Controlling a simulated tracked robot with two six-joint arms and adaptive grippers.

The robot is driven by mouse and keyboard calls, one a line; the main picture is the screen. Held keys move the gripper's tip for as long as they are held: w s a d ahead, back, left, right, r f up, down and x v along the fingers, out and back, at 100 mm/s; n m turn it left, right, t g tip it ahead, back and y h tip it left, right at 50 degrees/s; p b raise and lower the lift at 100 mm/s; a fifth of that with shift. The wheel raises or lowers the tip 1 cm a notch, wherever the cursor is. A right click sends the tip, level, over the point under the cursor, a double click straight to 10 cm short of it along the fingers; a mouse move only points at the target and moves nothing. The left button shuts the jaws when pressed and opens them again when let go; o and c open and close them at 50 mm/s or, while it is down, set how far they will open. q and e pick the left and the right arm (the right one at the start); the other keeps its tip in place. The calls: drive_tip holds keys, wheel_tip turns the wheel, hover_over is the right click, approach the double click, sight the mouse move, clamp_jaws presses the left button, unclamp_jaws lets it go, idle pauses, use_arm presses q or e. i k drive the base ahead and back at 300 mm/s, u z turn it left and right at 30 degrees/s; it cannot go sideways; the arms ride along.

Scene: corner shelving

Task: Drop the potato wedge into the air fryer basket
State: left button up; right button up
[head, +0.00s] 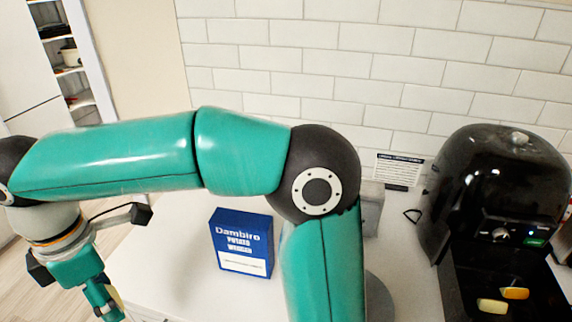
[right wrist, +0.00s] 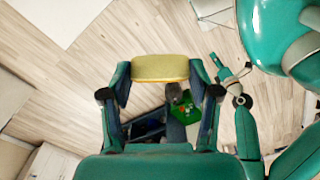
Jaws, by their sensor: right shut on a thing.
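My right gripper (head: 112,305) is at the lower left of the head view, off the left edge of the counter. In the right wrist view, this gripper (right wrist: 160,75) is shut on a yellow potato wedge (right wrist: 160,68), held crosswise between its fingertips with floor behind it. The black air fryer (head: 490,190) stands at the far right of the head view. Its pulled-out basket (head: 465,280) holds a yellow wedge (head: 492,306) and an orange one (head: 515,293). A teal gripper-like part, seemingly my left gripper (right wrist: 232,75), shows small in the right wrist view; its jaws are unclear.
A small label card (head: 399,170) is by the tiled wall. My right arm crosses the counter and hides part of it.

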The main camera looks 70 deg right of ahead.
sight(484, 284)
drive_tip(key=z, duration=0.05)
drive_tip(key=k, duration=1)
drive_tip(key=z, duration=3.6)
drive_tip(key=k, duration=0.1)
drive_tip(key=u, duration=1.75)
